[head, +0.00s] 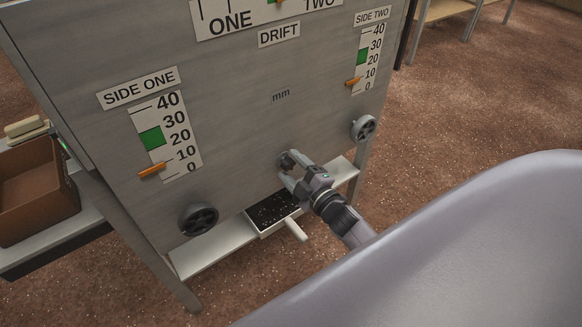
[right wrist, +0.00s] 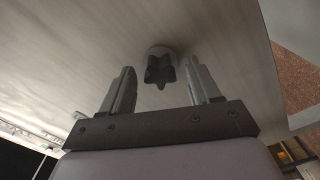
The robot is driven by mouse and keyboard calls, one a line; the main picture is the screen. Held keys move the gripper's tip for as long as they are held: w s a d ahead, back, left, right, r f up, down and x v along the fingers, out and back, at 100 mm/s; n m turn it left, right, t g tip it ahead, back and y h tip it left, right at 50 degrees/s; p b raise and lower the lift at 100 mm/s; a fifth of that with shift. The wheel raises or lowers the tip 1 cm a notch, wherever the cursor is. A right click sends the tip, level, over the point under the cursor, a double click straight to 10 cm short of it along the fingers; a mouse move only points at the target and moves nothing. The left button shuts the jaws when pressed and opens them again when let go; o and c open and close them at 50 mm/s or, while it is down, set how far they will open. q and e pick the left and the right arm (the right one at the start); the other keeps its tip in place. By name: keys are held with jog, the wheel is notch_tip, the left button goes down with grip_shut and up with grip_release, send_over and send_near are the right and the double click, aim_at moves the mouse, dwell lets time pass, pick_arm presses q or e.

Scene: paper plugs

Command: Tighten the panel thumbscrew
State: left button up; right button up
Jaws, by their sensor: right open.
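The panel thumbscrew is a dark lobed knob (right wrist: 159,70) on a pale round base, standing out from the grey panel (right wrist: 90,40) in the right wrist view. In the head view the thumbscrew (head: 287,160) shows low on the panel (head: 240,110), partly covered by my right gripper. My right gripper (right wrist: 160,90) is open, with one finger on each side of the knob as the wrist camera sees it. The fingers look apart from the knob. In the head view my right gripper (head: 288,170) is at the panel's lower part. My left gripper is not in view.
Two dark handwheels, one at lower left (head: 198,219) and one at right (head: 363,128), stick out from the panel. A shelf (head: 215,252) below holds a black speckled tray (head: 272,210) with a pale handle. A brown box (head: 35,195) stands at left.

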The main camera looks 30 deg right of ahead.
jog(key=c, duration=1)
grip_shut()
jog(key=shift+m+p, duration=0.35)
jog(key=shift+m, duration=0.25)
jog(key=shift+m+p, duration=0.4)
jog(key=shift+m, duration=0.8)
jog(key=o, duration=1)
grip_release()
